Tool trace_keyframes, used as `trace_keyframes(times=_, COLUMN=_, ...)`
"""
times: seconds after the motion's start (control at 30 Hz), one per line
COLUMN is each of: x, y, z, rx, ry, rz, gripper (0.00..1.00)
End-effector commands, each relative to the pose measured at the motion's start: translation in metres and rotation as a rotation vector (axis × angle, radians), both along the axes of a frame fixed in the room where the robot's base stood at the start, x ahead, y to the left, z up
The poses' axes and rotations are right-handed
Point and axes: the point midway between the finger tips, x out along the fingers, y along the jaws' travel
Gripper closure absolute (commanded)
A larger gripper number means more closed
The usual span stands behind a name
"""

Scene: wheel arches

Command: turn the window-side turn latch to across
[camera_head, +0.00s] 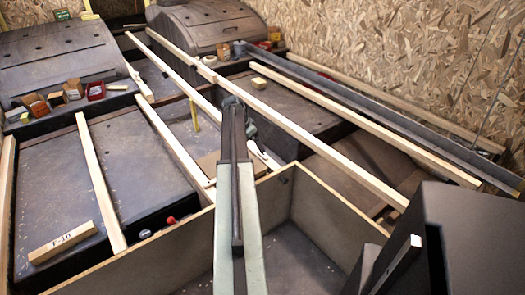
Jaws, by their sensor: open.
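My arm reaches up the middle of the picture from the bottom edge. My gripper (251,132) is a small dark shape at its far end, partly hidden behind the arm link; its fingers do not show clearly. I see nothing held in it. I cannot make out the window-side turn latch for certain. A small red knob (170,220) and a silver-grey round piece (145,233) sit at the front edge of the left dark platform (150,190), well apart from the gripper. Which way any latch points cannot be told.
Long pale battens (300,134) cross the dark floor. An open-topped box (325,205) with thin wooden walls stands in front. A block marked F-10 (62,242) lies at left. Small cartons (35,104) and a red bin (95,91) stand by the left wheel arch (60,55). Chipboard wall (420,60) bounds the right.

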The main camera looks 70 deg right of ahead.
Motion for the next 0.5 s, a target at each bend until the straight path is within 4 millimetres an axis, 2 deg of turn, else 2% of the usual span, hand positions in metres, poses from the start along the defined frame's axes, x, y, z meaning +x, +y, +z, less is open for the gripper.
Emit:
trace_keyframes(times=0.03, x=-0.008, y=-0.007, z=0.001, rx=-0.005, ry=-0.001, rz=-0.021, gripper=0.07)
trace_keyframes(times=0.1, x=-0.012, y=-0.010, z=0.001, rx=-0.008, ry=-0.001, rz=-0.031, gripper=0.07)
trace_keyframes(times=0.27, x=-0.013, y=-0.010, z=-0.004, rx=-0.008, ry=-0.001, rz=-0.031, gripper=0.07)
trace_keyframes(times=0.5, x=-0.019, y=-0.020, z=-0.038, rx=-0.007, ry=-0.002, rz=-0.031, gripper=0.07)
